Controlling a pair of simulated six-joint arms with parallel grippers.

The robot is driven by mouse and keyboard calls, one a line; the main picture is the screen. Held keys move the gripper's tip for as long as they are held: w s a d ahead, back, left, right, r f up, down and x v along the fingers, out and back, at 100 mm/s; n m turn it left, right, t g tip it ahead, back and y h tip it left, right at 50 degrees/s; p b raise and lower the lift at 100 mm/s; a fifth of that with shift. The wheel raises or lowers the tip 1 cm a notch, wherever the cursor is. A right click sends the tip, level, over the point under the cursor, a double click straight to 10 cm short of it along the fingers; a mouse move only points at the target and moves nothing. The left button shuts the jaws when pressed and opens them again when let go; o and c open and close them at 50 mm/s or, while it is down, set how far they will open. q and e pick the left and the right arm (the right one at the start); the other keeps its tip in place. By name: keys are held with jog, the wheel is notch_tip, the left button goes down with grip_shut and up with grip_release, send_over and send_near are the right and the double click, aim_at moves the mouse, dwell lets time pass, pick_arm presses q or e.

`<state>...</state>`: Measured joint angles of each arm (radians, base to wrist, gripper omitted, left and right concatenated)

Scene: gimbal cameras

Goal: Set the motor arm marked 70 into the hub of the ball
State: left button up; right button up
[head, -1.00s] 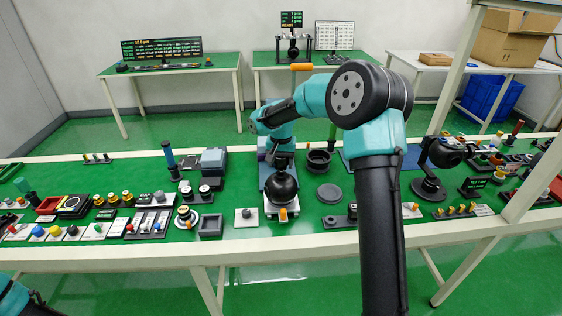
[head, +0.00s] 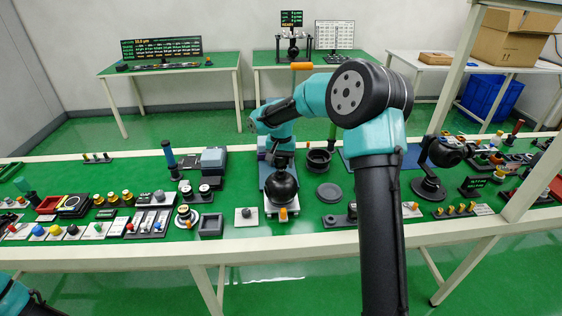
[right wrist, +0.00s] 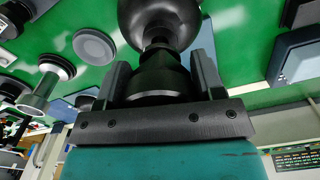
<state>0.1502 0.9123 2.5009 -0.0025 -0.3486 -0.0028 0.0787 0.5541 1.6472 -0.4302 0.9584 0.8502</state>
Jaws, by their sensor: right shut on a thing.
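The dark round ball (head: 281,187) sits on a light stand with an orange knob in front, near the middle of the bench. It shows large at the top of the right wrist view (right wrist: 160,18). My right gripper (head: 281,157) is directly above the ball. In the right wrist view its fingers (right wrist: 160,80) are shut on a black stepped round part (right wrist: 160,78), likely the motor arm. This part lines up with the ball's neck and appears to meet it; how deep it sits is hidden. No 70 mark is readable. My left gripper is out of view.
A black gimbal stand (head: 430,187) stands farther right.

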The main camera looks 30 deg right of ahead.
jog(key=shift+f, duration=1.2)
jog(key=o, duration=1.1)
notch_tip(320, 180, up, 18)
jog(key=shift+f, duration=0.25)
dwell(0.8)
